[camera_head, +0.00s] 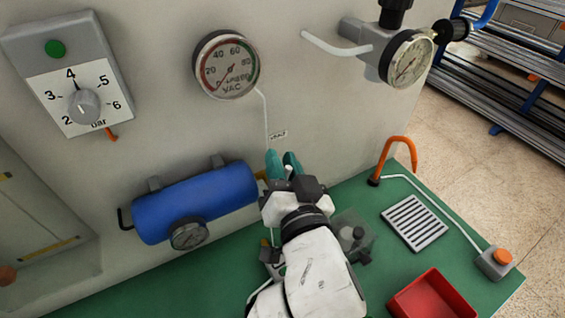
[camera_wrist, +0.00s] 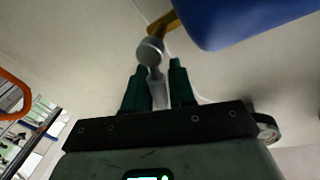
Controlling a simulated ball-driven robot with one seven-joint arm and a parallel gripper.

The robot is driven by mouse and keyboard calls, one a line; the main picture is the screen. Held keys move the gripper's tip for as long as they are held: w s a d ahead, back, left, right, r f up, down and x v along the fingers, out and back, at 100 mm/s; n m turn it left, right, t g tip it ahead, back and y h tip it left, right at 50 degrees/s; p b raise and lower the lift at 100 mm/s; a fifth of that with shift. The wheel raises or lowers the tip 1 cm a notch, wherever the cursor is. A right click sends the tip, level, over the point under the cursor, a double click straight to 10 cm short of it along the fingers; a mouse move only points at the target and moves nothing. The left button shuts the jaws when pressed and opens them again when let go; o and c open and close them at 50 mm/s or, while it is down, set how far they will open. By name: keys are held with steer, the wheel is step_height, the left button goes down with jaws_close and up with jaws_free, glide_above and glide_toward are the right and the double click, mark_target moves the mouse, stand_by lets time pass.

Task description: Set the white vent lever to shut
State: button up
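A pale lever with a rounded end (camera_wrist: 151,50) stands between my gripper's fingers in the wrist view, by a brass fitting (camera_wrist: 166,22) at the end of the blue tank (camera_wrist: 235,18). In the head view a small pale part (camera_head: 289,171) shows between the fingers; the rest is hidden behind my gripper (camera_head: 283,160). The two teal fingers also show in the wrist view (camera_wrist: 158,75). They are apart, one on each side of the lever; whether they touch it is unclear. A small label (camera_head: 278,134) on the wall above is too small to read.
The blue tank (camera_head: 195,202) with its gauge (camera_head: 189,234) is close on the left. A second white bar (camera_head: 335,45) sticks out from a grey block at the top. An orange hook (camera_head: 402,142), a grille (camera_head: 413,222) and a red tray (camera_head: 432,297) are on the right.

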jaws_close()
steer(key=n+b, duration=0.1)
steer(key=n, duration=0.1)
steer(key=a+n+b, duration=0.1)
steer(key=s+n+t+b, duration=0.1)
steer(key=n, duration=0.1)
steer(key=shift+a+r+n+y, duration=0.3)
steer(key=shift+o, duration=1.6)
jaws_free()
steer(key=shift+r, duration=0.1)
